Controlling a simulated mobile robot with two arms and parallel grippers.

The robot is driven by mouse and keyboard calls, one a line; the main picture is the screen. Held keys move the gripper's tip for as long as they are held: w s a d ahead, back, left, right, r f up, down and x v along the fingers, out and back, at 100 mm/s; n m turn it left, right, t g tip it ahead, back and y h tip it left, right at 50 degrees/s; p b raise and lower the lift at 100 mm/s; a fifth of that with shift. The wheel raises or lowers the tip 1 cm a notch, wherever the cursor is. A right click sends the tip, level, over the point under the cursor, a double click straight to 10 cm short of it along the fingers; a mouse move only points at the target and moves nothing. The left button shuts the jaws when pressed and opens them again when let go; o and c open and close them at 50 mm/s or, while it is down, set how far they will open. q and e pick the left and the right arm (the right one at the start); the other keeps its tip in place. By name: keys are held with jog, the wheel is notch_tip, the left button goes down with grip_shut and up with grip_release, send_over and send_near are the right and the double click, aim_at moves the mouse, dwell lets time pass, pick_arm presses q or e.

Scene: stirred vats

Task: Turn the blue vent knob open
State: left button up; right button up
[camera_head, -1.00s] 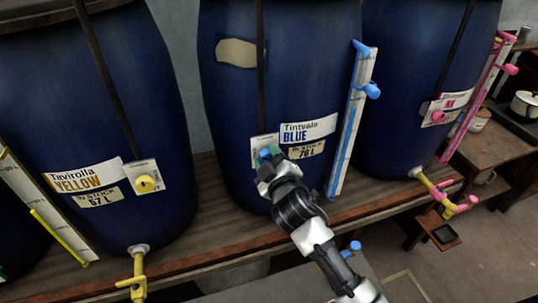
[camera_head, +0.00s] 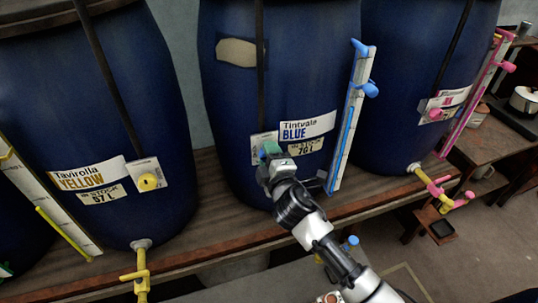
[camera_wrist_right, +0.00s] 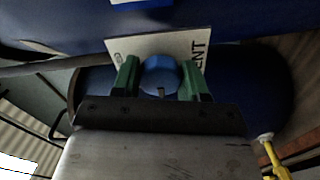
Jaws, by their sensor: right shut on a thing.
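The blue vat (camera_head: 230,110) labelled Tintvale BLUE stands in the middle of the head view. A pale vent plate (camera_head: 262,139) is on its front, left of the name label. My right gripper (camera_head: 269,150) reaches up to this plate and hides the knob in the head view. In the right wrist view, the round blue vent knob (camera_wrist_right: 160,74) sits between the green fingertips of my right gripper (camera_wrist_right: 161,80), in front of the white plate (camera_wrist_right: 185,45) with part of the word VENT. The gripper is shut on the knob. My left gripper is not in view.
A yellow-labelled vat (camera_head: 90,100) with a yellow vent knob (camera_head: 147,182) stands at left. A pink-fitted vat (camera_head: 420,70) stands at right. A blue-edged level gauge (camera_head: 349,120) is right of my gripper. The vats stand on a wooden bench (camera_head: 215,240).

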dwell(0.3)
jog(key=o, duration=0.9)
jog(key=b+v, duration=0.2)
jog(key=v, duration=0.8)
jog(key=shift+s+d, duration=0.1)
jog(key=shift+s, duration=0.3)
